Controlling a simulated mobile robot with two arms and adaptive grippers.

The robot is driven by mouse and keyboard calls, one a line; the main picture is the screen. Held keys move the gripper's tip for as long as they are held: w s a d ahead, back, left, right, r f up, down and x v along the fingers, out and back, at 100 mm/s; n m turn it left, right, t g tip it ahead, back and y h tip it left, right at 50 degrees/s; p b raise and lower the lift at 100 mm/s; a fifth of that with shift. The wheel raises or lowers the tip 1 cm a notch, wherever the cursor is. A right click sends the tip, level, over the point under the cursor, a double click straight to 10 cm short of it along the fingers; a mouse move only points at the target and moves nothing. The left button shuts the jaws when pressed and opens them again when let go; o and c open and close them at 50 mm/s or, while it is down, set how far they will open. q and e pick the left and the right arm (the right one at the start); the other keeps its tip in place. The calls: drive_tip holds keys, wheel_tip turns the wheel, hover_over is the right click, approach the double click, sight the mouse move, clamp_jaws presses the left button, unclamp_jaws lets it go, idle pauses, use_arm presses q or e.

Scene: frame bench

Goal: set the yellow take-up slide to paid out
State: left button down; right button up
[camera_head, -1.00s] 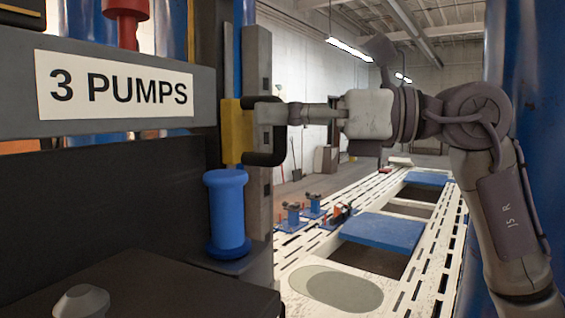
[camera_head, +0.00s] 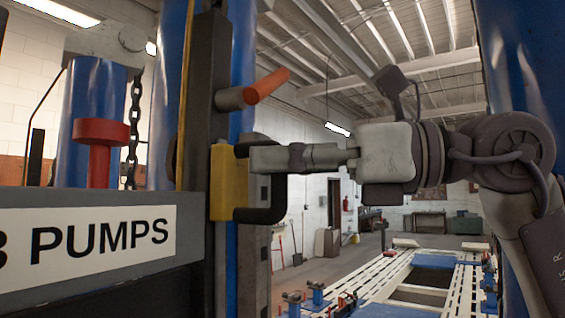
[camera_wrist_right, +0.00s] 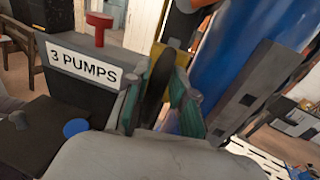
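The yellow take-up slide (camera_head: 229,184) sits on the dark upright post in the head view, with a black bow handle (camera_head: 272,203) on its right side. It stands higher than the "PUMPS" sign and below an orange-tipped lever. My right gripper (camera_head: 262,160) reaches in from the right and is at the upper part of the handle. In the right wrist view its teal-padded fingers (camera_wrist_right: 160,95) lie on both sides of the black handle (camera_wrist_right: 157,82), shut on it. The fingers hide part of the handle. My left gripper is not in view.
The orange-tipped lever (camera_head: 264,87) sticks out above the slide. A red T-shaped knob (camera_head: 100,150) stands behind the sign (camera_head: 88,250). A chain (camera_head: 133,110) hangs beside a blue cylinder. The perforated white frame bench (camera_head: 385,275) lies beyond, lower right.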

drive_tip(key=shift+o, duration=0.5)
drive_tip(key=shift+s+d+r, duration=0.15)
drive_tip(key=shift+r, duration=0.5)
drive_tip(key=shift+f, duration=0.1)
drive_tip(key=shift+a+f, duration=0.1)
drive_tip(key=shift+a, duration=0.1)
drive_tip(key=shift+d, duration=0.1)
drive_tip(key=v, duration=1.2)
drive_tip(key=shift+f, duration=0.1)
